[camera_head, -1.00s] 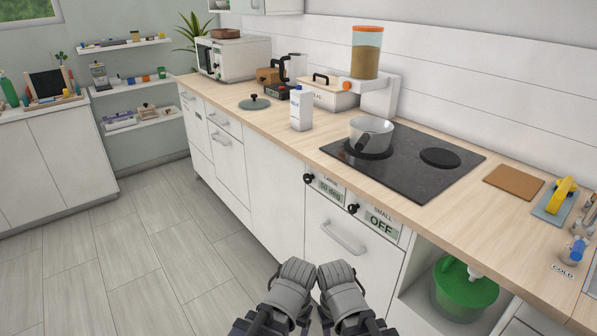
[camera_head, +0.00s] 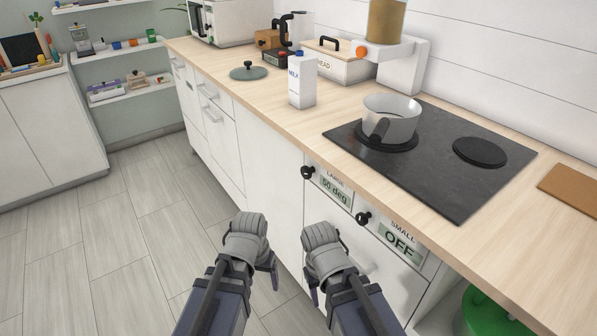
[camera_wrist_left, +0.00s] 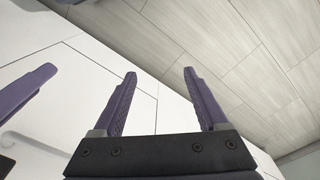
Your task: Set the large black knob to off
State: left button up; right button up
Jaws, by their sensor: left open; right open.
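The large black knob (camera_head: 307,172) sits on the cabinet front under the counter edge, beside a panel (camera_head: 332,187) reading "LARGE" and "50 deg". A second black knob (camera_head: 363,218) is to its lower right, beside a panel (camera_head: 400,240) reading "SMALL" and "OFF". My left gripper (camera_head: 246,238) is open and empty, below and left of the large knob, apart from it. Its two spread fingers show in the left wrist view (camera_wrist_left: 158,78). My right gripper (camera_head: 323,245) is open, below the large knob and left of the small one; its fingertips are mostly hidden.
A grey pot (camera_head: 391,120) stands on the black cooktop (camera_head: 470,185) above the knobs. A milk carton (camera_head: 302,85) and a lid (camera_head: 249,72) stand on the counter. A green bucket (camera_head: 490,312) is in the open shelf at lower right. The floor at left is clear.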

pick_arm(q)
jog(key=w+f+t+h+b, duration=0.1)
jog(key=w+f+h+b, duration=0.1)
jog(key=w+f+b, duration=0.15)
jog(key=m+t+h, duration=0.3)
jog(key=t+h, duration=0.6)
jog(key=h, duration=0.3)
send_near(304, 172)
jog(key=shift+x, duration=4.5)
pick_arm(e)
jog(key=shift+w+f, duration=0.2)
jog(key=shift+f, duration=0.6)
jog(key=shift+w+f, duration=0.15)
jog(key=shift+f, duration=0.6)
jog(key=shift+w+f, duration=0.2)
jog(key=shift+f, duration=0.6)
pick_arm(q)
jog(key=shift+w+f, duration=0.1)
jog(key=shift+c, duration=0.3)
grip_shut()
